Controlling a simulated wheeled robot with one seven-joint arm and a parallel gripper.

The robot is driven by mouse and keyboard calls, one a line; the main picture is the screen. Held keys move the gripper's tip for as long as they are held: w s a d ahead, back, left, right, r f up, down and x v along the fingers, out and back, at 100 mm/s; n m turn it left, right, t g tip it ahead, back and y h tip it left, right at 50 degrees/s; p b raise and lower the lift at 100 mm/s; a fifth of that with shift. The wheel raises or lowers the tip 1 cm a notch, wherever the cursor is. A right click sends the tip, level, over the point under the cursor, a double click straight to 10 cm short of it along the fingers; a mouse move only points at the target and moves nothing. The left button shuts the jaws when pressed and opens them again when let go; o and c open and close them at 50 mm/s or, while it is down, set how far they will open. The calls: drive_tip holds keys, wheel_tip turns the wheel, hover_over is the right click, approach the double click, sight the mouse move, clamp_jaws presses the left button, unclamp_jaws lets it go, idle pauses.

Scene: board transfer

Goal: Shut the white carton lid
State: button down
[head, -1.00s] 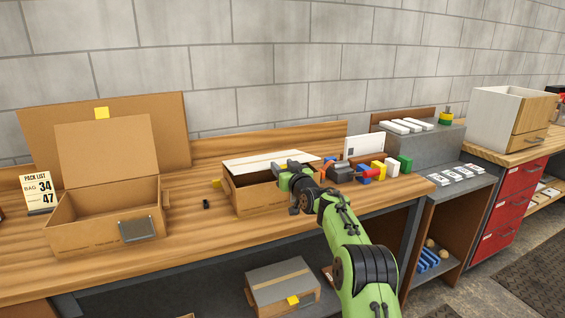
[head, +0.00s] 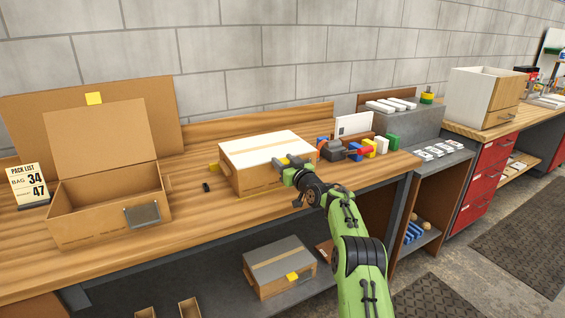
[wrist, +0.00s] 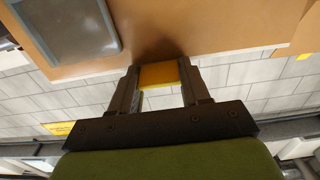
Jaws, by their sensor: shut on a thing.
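The white carton lid (head: 266,147) lies about level over the top of its brown carton (head: 250,183) on the wooden bench. No dark opening shows under it, but I cannot tell whether it sits fully flush. My gripper (head: 287,164) is at the right part of the carton's front upper edge. In the wrist view my gripper (wrist: 160,82) is shut on a yellow tab (wrist: 158,75), with a finger on each side of it. The gripper hides part of the lid's front edge in the head view.
An open brown carton (head: 95,215) and a pack list sign (head: 29,185) stand at the left. A small black item (head: 206,187) lies between the cartons. Coloured blocks (head: 368,147) stand right of the lidded carton. A grey-topped box (head: 280,267) sits on the shelf below.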

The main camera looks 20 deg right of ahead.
drive_tip(key=shift+f, duration=0.8)
drive_tip(key=c, duration=0.5)
unclamp_jaws()
drive_tip(key=shift+w, duration=0.15)
drive_tip(key=shift+c, duration=0.2)
drive_tip(key=shift+r, duration=0.15)
drive_tip(key=shift+r, duration=0.1)
drive_tip(key=s+d, duration=0.1)
drive_tip(key=s, duration=0.4)
drive_tip(key=s+d+b, duration=0.1)
drive_tip(key=s, duration=0.4)
drive_tip(key=s+d, duration=0.1)
drive_tip(key=s, duration=0.4)
drive_tip(key=shift+s, duration=0.25)
